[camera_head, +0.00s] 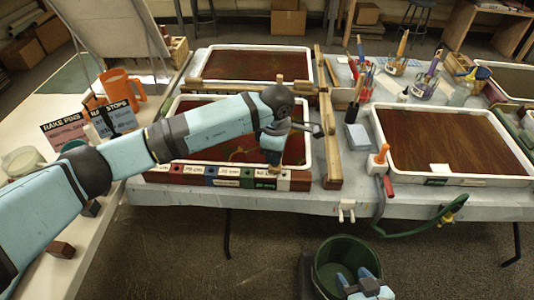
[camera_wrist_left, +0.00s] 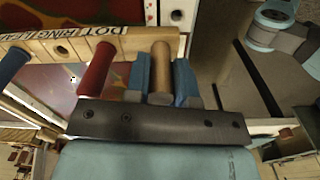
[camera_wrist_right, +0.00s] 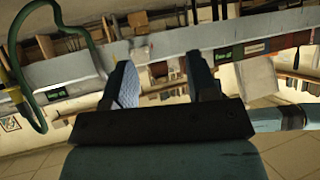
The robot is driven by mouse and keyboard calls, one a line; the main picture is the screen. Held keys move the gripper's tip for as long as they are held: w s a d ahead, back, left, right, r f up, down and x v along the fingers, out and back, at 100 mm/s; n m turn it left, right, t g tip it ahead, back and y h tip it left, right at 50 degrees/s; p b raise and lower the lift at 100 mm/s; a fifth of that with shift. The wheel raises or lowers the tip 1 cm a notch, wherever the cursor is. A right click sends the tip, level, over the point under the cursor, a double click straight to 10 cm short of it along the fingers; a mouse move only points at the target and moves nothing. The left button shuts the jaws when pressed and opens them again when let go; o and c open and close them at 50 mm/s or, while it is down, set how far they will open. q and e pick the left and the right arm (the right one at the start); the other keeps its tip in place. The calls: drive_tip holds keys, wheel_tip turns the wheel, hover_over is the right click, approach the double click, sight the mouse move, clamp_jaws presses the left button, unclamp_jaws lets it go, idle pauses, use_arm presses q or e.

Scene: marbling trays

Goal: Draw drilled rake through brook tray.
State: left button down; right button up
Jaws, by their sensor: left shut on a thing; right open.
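My left gripper (camera_head: 273,158) is shut on a brown wooden handle (camera_wrist_left: 161,68), over the front edge of the near left tray (camera_head: 305,150). In the left wrist view the handle stands between the fingers, beside a red handle (camera_wrist_left: 97,68) and a blue handle (camera_wrist_left: 13,65). What lies under the held handle is hidden, so I cannot tell whether it is the drilled rake. My right gripper (camera_wrist_right: 163,78) is open and empty, low in front of the table. I cannot read which tray is brook.
A far left tray (camera_head: 310,50) and a right tray (camera_head: 511,172) hold brown-red baths. Wooden rails (camera_head: 333,165) run beside the near left tray. A green bucket (camera_head: 323,268) stands on the floor below. A green hose (camera_head: 410,233) hangs off the table front.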

use_arm(q)
drive_tip(key=shift+d+b, duration=0.75)
drive_tip(key=shift+d, duration=1.4)
drive_tip(key=shift+d+b, duration=0.5)
drive_tip(key=shift+d, duration=0.65)
wheel_tip(320, 180, up, 5)
drive_tip(key=shift+d+p, duration=0.1)
drive_tip(key=shift+p, duration=1)
use_arm(e)
drive_tip(key=shift+s+f, duration=0.1)
drive_tip(key=shift+f, duration=0.15)
use_arm(q)
drive_tip(key=shift+r, duration=0.1)
drive_tip(key=shift+r+p, duration=0.7)
drive_tip(key=shift+r, duration=1.2)
use_arm(e)
drive_tip(key=shift+r, duration=0.7)
